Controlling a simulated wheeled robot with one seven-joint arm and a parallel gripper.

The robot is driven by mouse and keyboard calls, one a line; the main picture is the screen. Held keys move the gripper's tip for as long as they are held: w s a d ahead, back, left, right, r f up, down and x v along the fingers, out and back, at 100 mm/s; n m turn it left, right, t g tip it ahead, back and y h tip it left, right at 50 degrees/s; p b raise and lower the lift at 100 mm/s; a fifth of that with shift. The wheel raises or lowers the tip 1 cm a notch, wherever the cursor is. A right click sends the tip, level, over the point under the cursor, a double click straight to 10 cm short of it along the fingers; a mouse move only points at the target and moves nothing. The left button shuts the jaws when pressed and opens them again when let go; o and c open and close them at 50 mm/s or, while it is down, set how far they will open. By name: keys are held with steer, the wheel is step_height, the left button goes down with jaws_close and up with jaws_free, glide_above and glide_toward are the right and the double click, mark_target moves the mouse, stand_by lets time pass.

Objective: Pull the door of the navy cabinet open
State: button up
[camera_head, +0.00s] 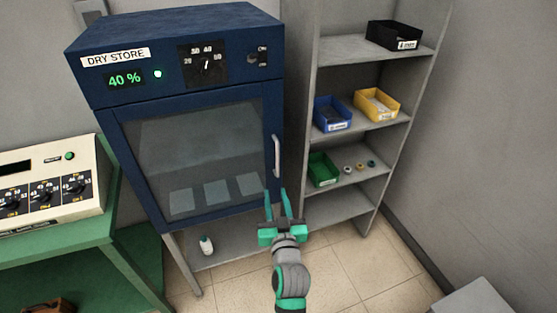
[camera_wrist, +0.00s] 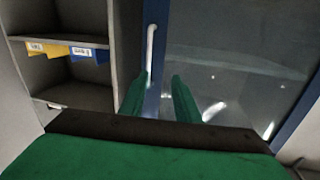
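The navy cabinet (camera_head: 180,95) labelled DRY STORE stands at the centre left. Its glass door (camera_head: 200,155) in a navy frame looks closed. A pale vertical handle (camera_head: 276,156) is on the door's right edge. My gripper (camera_head: 277,192) is open, with green fingers apart, just below and in front of the handle. In the wrist view the handle (camera_wrist: 151,48) rises beyond the fingers of my gripper (camera_wrist: 160,85), close to the one on the left. Nothing shows between the fingers. I cannot tell whether the handle's lower end lies between them.
A grey shelf unit (camera_head: 353,148) with coloured bins stands close on the cabinet's right. A green table (camera_head: 60,250) with a control box (camera_head: 45,190) stands on the left. A white bottle (camera_head: 206,245) is below the cabinet. Tiled floor (camera_head: 330,270) is open in front.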

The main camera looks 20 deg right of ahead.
mark_target(278, 155)
steer(key=shift+n, duration=0.4)
steer(key=w+d+r, duration=0.1)
steer(key=w, duration=0.3)
steer(key=w+d+r, duration=0.1)
steer(key=w+d, duration=0.1)
steer(key=w, duration=0.2)
steer(key=w+d+r, duration=0.1)
steer(key=w+d, duration=0.1)
steer(key=w, duration=0.2)
steer(key=shift+w+r, duration=0.2)
steer(key=shift+w, duration=0.15)
steer(key=shift+d, duration=0.1)
jaws_close()
